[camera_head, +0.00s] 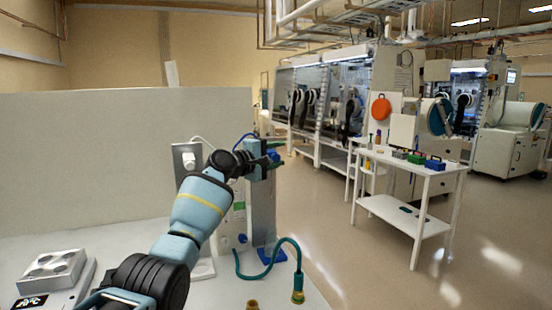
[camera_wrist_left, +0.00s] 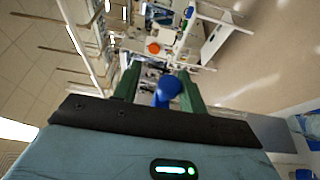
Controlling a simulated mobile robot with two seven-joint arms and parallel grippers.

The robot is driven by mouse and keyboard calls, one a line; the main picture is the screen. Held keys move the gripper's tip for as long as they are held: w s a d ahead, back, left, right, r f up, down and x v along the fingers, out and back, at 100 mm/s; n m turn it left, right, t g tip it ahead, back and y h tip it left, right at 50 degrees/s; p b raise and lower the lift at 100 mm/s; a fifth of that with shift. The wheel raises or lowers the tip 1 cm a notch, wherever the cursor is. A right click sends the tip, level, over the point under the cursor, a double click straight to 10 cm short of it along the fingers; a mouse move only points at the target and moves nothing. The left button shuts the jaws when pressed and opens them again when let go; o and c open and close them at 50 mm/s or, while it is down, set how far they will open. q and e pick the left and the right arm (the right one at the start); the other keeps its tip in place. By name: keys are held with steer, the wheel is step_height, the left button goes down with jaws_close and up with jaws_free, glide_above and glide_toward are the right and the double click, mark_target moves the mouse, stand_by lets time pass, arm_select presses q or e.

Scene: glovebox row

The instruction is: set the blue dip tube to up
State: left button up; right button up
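My left gripper (camera_head: 274,153) is at the top of a grey upright post (camera_head: 263,205) on the bench. Its green fingers stand apart, and a blue piece (camera_wrist_left: 167,89), which looks like the blue dip tube, shows between them in the left wrist view. The blue piece is close to the right-hand finger, with a gap on the left-hand side. In the head view it (camera_head: 274,156) is mostly covered by the fingers. Whether it is up or down cannot be told. My right gripper is not in view.
The post has a blue foot (camera_head: 271,254). A teal hose (camera_head: 268,276) lies on the bench before it. A grey block with round wells (camera_head: 52,267) is at the left. A pale panel (camera_head: 120,155) stands behind. A white cart (camera_head: 408,175) stands across open floor.

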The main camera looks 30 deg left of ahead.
arm_select(q)
steer(key=shift+f, duration=0.2)
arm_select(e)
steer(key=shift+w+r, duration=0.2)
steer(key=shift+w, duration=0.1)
arm_select(q)
steer(key=shift+s, duration=0.15)
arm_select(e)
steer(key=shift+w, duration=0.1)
arm_select(q)
steer(key=shift+s+a, duration=0.15)
steer(key=shift+s, duration=0.05)
steer(key=p+v, duration=0.1)
steer(key=v, duration=0.4)
steer(key=shift+s+a+r+p, duration=0.1)
steer(key=shift+s+r+p, duration=0.05)
steer(key=shift+s+p, duration=0.2)
steer(key=shift+s+a, duration=0.2)
steer(key=shift+s, duration=0.45)
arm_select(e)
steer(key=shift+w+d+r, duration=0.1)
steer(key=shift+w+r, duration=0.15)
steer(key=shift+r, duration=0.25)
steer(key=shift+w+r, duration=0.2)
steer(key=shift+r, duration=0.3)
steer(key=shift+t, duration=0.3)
